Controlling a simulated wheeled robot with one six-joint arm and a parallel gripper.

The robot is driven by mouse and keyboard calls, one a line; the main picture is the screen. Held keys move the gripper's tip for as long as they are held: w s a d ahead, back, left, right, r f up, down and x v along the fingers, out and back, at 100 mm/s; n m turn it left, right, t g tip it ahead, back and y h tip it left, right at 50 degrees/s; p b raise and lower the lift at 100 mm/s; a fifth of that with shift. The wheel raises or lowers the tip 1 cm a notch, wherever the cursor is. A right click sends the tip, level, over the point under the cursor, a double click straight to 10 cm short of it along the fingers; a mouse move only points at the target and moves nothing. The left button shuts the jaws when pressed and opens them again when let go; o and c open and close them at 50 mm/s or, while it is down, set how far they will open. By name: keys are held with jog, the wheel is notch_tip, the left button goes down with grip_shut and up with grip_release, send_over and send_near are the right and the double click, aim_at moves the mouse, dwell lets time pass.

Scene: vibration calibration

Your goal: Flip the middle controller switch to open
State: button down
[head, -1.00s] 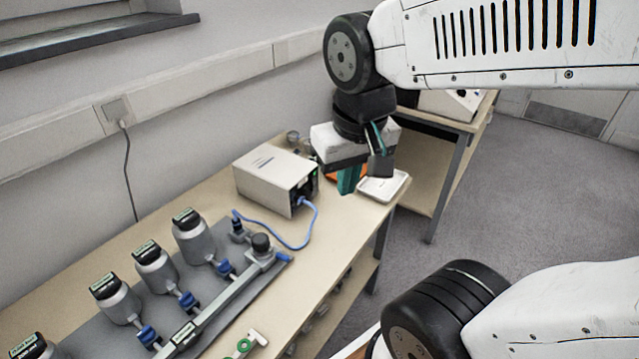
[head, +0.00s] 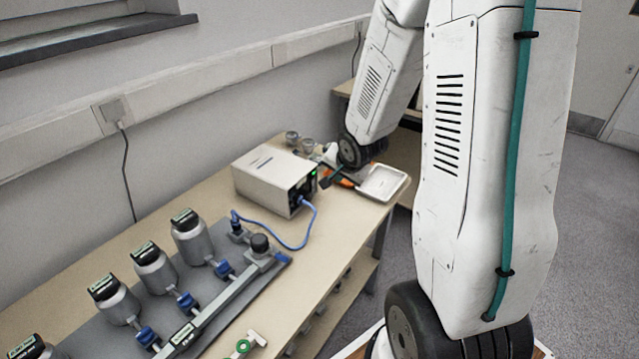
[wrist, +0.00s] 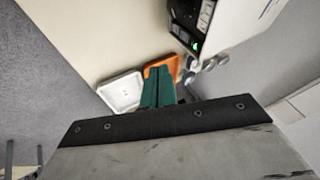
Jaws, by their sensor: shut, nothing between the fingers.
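The controller is a beige box (head: 275,180) on the bench, with a blue cable plugged into its front. In the wrist view the controller (wrist: 228,28) is at the upper right. Its dark front panel shows pale switch-like parts and a small green light (wrist: 195,45). Which switch is the middle one, and its position, is too small to tell. My gripper (wrist: 160,78) has its teal fingers shut and empty. They are apart from the panel, to its lower left in the wrist view.
A white tray (head: 383,182) lies right of the controller, with an orange thing (wrist: 162,66) beside it. Small metal round parts (head: 293,138) stand behind. A grey plate with several bottles (head: 155,268) and a valve pipe fills the bench's left. The wall runs behind.

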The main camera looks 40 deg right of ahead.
aim_at(314, 182)
jog(key=shift+f, duration=0.1)
jog(key=x, duration=0.9)
jog(key=w, duration=0.2)
jog(key=w+a+f, duration=0.1)
jog(key=shift+w, duration=0.1)
jog(key=shift+w+a, duration=0.15)
jog(key=shift+w, duration=0.4)
